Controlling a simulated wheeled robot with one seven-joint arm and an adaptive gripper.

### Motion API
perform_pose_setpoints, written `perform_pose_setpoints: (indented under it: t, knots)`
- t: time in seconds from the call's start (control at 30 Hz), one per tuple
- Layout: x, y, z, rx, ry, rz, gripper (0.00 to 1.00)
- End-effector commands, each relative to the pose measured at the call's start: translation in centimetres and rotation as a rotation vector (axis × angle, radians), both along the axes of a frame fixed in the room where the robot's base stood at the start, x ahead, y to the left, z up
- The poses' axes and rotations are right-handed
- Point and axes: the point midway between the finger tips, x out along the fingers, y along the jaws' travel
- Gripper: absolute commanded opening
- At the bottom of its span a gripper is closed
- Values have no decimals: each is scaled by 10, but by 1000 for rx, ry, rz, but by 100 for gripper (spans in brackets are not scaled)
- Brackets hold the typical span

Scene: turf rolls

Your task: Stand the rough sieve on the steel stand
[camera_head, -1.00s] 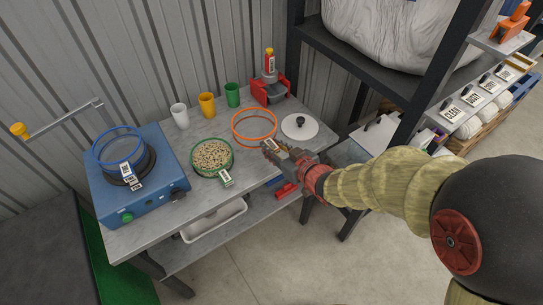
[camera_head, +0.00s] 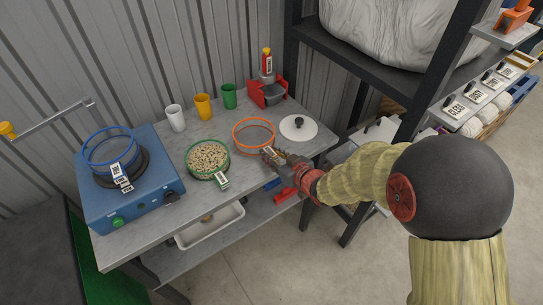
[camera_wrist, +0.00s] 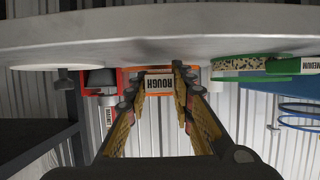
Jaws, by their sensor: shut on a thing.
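The rough sieve (camera_head: 254,121) is an open orange ring on the grey bench, between the green sieve and a white lid. My gripper (camera_head: 271,156) reaches in from the right and is shut on its label tab at the near side. In the wrist view, which is upside down, the tab reading ROUGH (camera_wrist: 159,84) sits between my fingertips (camera_wrist: 160,92). The sieve looks level; whether it touches the bench I cannot tell. I cannot tell for sure which thing is the steel stand.
A green MEDIUM sieve (camera_head: 207,176) full of grain stands left of the orange one. A blue sieve (camera_head: 110,163) sits on a blue machine (camera_head: 103,205). A dark shelf post (camera_head: 425,75) rises at right.

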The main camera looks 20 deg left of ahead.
Motion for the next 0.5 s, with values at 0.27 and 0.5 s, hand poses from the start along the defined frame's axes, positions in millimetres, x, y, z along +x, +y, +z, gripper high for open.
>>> perform_pose_setpoints:
  t: [0.27,0.5]
  knots:
    - [0,0,-7,1,-1,0,0]
    - [0,0,-12,1,-1,0,0]
